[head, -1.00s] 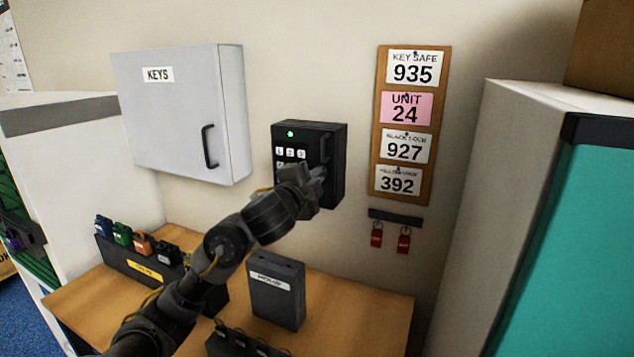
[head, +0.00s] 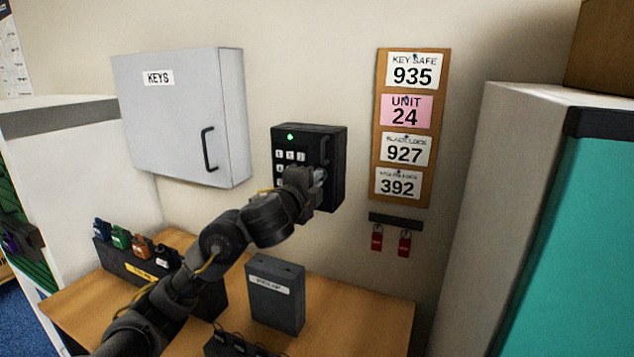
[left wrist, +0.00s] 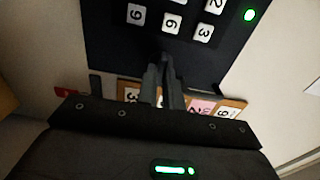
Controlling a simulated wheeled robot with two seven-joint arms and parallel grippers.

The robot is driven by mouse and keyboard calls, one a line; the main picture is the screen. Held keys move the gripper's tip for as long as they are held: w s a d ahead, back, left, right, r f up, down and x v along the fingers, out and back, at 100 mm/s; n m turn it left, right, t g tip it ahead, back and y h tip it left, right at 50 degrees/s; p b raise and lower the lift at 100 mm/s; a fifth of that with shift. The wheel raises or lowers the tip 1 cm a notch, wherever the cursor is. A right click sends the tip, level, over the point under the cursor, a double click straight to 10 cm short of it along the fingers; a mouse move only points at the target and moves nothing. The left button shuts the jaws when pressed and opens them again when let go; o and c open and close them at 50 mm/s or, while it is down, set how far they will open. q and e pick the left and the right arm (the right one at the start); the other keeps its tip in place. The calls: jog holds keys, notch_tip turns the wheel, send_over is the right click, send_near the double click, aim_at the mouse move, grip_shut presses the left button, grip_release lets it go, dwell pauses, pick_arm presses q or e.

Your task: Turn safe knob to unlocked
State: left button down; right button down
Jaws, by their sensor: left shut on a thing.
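The black key safe (head: 334,140) is mounted on the wall, with white number keys, a lit green light at its top left and a dark vertical handle at its upper right. It also fills the top of the left wrist view (left wrist: 180,50), rotated. My left gripper (head: 315,178) is at the safe's lower front, below the handle and beside the keypad. In the left wrist view its fingers (left wrist: 162,75) are close together against the safe's face. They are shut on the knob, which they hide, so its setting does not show. My right gripper is not in view.
A grey KEYS cabinet (head: 185,115) hangs left of the safe. A number board (head: 409,170) and red key tags on a rack (head: 395,220) are at the right. Below are a wooden table (head: 355,310), a black box (head: 276,300) and a rack of coloured padlocks (head: 125,262).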

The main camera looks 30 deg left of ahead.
pick_arm(q)
jog(key=c, duration=1.5)
grip_release()
jog(key=shift+c, duration=0.2)
jog(key=s+p, duration=0.4)
jog(key=s, duration=0.6)
jog(key=shift+s+d, duration=0.3)
jog(key=shift+s, duration=0.1)
